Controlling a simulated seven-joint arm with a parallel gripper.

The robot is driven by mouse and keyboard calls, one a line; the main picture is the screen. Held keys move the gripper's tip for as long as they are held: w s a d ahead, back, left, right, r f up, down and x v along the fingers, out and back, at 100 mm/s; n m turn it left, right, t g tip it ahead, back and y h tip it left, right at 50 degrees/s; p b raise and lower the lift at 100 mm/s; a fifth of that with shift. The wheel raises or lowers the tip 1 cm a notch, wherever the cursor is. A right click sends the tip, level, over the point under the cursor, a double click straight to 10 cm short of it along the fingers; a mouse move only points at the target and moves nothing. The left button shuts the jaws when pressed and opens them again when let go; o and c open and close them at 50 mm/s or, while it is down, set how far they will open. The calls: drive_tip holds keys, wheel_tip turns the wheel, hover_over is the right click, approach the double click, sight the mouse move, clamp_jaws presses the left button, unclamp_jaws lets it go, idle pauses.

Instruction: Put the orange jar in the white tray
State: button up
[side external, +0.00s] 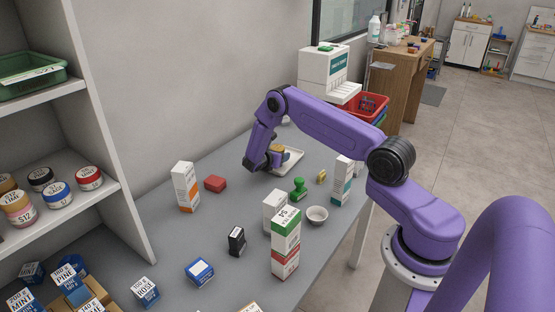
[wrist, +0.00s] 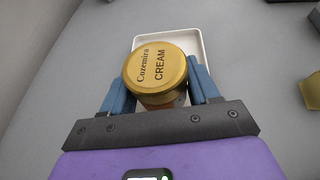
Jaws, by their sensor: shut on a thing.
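The jar (wrist: 155,70) has a gold lid marked "Cozemira CREAM" and a strip of orange-brown body below. My gripper (wrist: 158,88) is shut on it, one blue finger on each side. The white tray (wrist: 192,40) shows behind and partly under the jar in the wrist view. In the side view, my gripper (side external: 272,160) holds the jar (side external: 277,149) at the left part of the tray (side external: 294,158). I cannot tell whether the jar touches the tray floor or hangs just above it. My fingers and the jar hide part of the tray.
A red block (side external: 215,184) and an orange-white carton (side external: 185,186) stand left of the tray. A green stamp (side external: 299,189), a small bowl (side external: 317,215) and several cartons stand in front. A white dispenser (side external: 325,72) and red basket (side external: 370,104) are behind. Shelves border the left.

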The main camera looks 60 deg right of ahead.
drive_tip(key=shift+f, duration=0.8)
drive_tip(key=shift+f, duration=0.15)
drive_tip(key=o, duration=0.8)
